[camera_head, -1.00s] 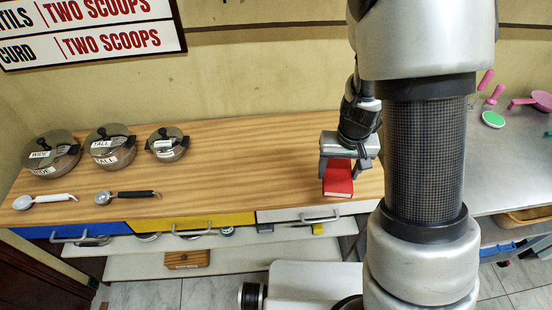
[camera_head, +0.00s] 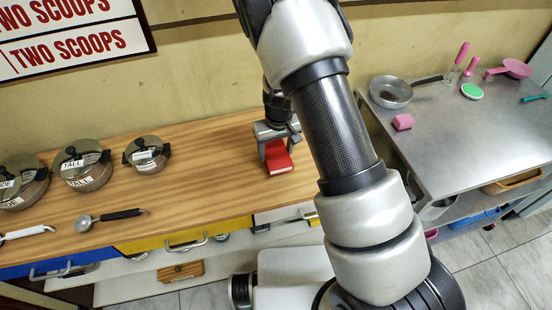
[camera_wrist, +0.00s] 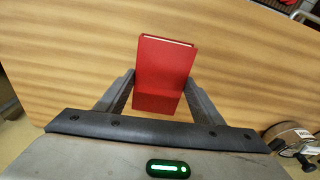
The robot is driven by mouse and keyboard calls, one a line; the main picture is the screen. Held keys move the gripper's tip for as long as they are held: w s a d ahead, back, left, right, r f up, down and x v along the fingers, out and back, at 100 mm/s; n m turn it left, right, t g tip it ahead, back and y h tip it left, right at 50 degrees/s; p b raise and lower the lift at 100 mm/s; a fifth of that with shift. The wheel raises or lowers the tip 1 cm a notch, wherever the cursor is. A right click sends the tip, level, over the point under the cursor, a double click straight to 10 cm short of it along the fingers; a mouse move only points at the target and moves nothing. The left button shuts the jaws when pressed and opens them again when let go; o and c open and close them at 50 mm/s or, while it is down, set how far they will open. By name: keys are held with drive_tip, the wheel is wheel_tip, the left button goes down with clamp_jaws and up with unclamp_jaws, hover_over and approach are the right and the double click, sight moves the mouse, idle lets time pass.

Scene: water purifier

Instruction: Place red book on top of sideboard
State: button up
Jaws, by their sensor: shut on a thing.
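The red book (camera_head: 279,160) is at the right part of the sideboard's wooden top (camera_head: 200,165). My gripper (camera_head: 279,147) points down from above and is shut on the book, with one finger on each side. In the wrist view the red book (camera_wrist: 163,75) sits between the two fingers, its pale page edge showing at the far end. The book is on or just above the wood; I cannot tell whether it touches. Part of it is hidden by the gripper.
Lidded pots (camera_head: 148,154) and a black-handled scoop (camera_head: 110,217) stand to the left on the sideboard. A metal counter (camera_head: 465,130) at the right holds a pan (camera_head: 391,92) and a pink sponge (camera_head: 403,122). Clear wood lies between pots and book.

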drive_tip(key=shift+f, duration=1.95)
drive_tip(key=o, duration=1.2)
drive_tip(key=shift+c, duration=0.2)
wheel_tip(320, 180, up, 13)
drive_tip(key=s, duration=0.2)
wheel_tip(320, 180, up, 17)
drive_tip(key=m+t+y, duration=0.1)
drive_tip(key=t+y, duration=0.1)
hover_over(276, 155)
drive_tip(key=s+d, duration=0.4)
drive_tip(key=s, duration=0.4)
drive_tip(key=s+d+r+m+t+h, duration=0.1)
drive_tip(key=s+d+r, duration=0.2)
drive_tip(key=s+r, duration=0.2)
drive_tip(key=s+d+r+m+t+h, duration=0.1)
drive_tip(key=s+d+r, duration=0.2)
drive_tip(key=s, duration=0.7)
drive_tip(key=shift+s+d+r+p, duration=0.2)
drive_tip(key=shift+r+p, duration=0.1)
drive_tip(key=shift+r, duration=0.65)
